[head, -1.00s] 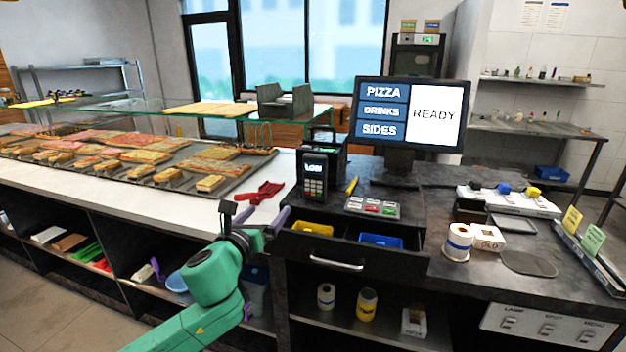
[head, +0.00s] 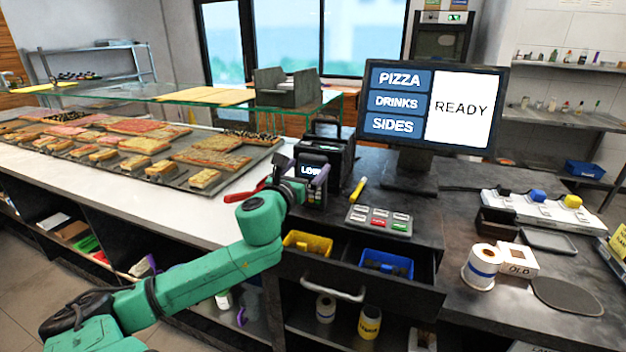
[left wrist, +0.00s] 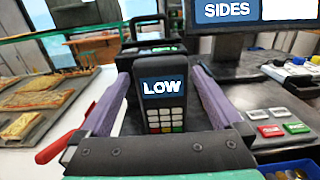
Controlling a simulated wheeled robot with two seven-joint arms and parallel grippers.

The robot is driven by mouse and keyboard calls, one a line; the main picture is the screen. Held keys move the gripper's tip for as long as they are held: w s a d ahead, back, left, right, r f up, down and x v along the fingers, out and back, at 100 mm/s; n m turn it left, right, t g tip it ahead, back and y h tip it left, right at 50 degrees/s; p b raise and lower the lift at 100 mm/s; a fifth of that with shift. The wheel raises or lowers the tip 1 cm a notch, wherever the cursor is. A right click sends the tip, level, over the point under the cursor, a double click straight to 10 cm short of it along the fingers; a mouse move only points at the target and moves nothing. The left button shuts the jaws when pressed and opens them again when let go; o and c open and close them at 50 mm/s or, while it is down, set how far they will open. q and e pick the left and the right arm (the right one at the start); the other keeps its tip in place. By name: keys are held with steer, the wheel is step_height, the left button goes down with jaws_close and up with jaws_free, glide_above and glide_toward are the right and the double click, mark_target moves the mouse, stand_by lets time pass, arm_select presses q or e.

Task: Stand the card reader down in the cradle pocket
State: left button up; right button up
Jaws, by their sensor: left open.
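The card reader (head: 312,170) is a dark handheld terminal with a lit screen and a keypad. In the left wrist view its screen reads LOW (left wrist: 163,100), and it stands upright, leaning back a little. A black boxy holder with a raised loop (head: 326,138) is right behind it; I cannot tell whether this is the cradle, and its pocket is hidden. My left gripper (head: 303,171) is open at the reader. In the left wrist view its purple fingers (left wrist: 160,76) are on either side of the reader, with gaps visible. My right gripper is out of view.
An open drawer (head: 400,285) with yellow and blue bins juts out below the counter. A button pad (head: 379,221), yellow marker (head: 358,189) and order screen (head: 434,108) are to the right. A red tool (head: 244,195) and pizza trays (head: 225,182) are to the left.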

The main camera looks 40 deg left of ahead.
mark_target(316, 157)
arm_select(q)
steer(key=p+x, duration=0.1)
steer(key=x, duration=0.2)
steer(key=p+x, duration=0.1)
steer(key=x, duration=0.2)
steer(key=shift+w+r, duration=0.1)
steer(key=shift+r, duration=0.15)
steer(key=shift+w+a+f, duration=0.15)
steer(key=shift+w+f, duration=0.15)
steer(key=shift+w, duration=0.25)
steer(key=shift+s, duration=0.15)
steer(key=c, duration=0.5)
jaws_close()
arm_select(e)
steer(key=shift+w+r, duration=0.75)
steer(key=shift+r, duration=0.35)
